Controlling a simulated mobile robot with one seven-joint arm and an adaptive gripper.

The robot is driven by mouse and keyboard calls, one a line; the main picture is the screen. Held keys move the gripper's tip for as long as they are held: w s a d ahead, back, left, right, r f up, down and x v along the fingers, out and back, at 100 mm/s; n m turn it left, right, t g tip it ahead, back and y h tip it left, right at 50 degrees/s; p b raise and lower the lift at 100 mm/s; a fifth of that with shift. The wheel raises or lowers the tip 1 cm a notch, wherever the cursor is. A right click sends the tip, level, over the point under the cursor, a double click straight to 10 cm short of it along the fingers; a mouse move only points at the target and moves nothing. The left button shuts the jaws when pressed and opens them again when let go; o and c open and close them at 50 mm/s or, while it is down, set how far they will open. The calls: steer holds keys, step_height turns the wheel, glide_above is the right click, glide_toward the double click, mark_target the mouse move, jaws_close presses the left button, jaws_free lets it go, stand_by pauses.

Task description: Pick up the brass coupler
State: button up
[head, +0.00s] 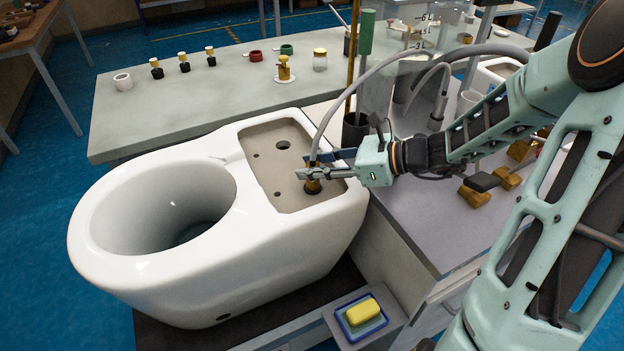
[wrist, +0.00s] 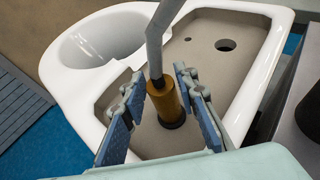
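The brass coupler (head: 313,187) stands upright on the grey recessed deck of the white toilet (head: 245,262), with a dark ring at its foot. In the wrist view the coupler (wrist: 166,103) has a grey hose (wrist: 155,45) running up from its top. My gripper (head: 314,166) is at the coupler from the right in the head view. In the wrist view my gripper (wrist: 160,84) is open, with one blue-padded finger on each side of the coupler. Gaps show between the fingers and the brass. The fingers partly hide the coupler's upper end in the head view.
The grey hose (head: 345,88) arches over my gripper from the right. A dark cup (head: 354,133) holding upright rods stands close behind it. A yellow sponge (head: 362,311) lies on a blue tray in front. Small fittings stand on the back bench (head: 225,100).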

jaws_close()
steer(key=shift+r, duration=0.1)
